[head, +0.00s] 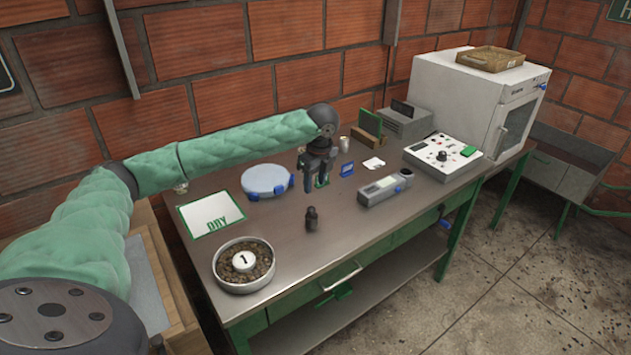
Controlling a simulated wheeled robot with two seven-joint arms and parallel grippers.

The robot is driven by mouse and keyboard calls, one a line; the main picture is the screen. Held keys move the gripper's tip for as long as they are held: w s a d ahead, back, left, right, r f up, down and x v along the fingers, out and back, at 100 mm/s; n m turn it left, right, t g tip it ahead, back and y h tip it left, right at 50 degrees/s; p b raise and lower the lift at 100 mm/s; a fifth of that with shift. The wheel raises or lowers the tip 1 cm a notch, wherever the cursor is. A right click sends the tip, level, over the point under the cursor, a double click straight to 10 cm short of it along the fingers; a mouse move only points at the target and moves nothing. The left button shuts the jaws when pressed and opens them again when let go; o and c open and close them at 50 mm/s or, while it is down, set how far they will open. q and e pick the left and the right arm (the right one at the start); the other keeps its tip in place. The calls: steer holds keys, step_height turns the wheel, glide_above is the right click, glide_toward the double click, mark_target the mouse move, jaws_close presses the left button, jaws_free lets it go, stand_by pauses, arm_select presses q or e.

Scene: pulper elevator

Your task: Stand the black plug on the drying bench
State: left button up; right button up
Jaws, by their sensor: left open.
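A small black plug-like piece (312,219) stands upright on the metal-topped bench (275,218), near its front edge. My right gripper is not in view.
A bowl of dark beans marked 1 (243,284) stands at front left. A round blue-white container (265,180) is left of the gripper. A grey handheld device (384,189), a control box (442,155) and a white oven (478,100) stand to the right. The front middle is mostly clear.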

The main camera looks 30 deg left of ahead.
arm_select(q)
steer(key=shift+r, duration=0.75)
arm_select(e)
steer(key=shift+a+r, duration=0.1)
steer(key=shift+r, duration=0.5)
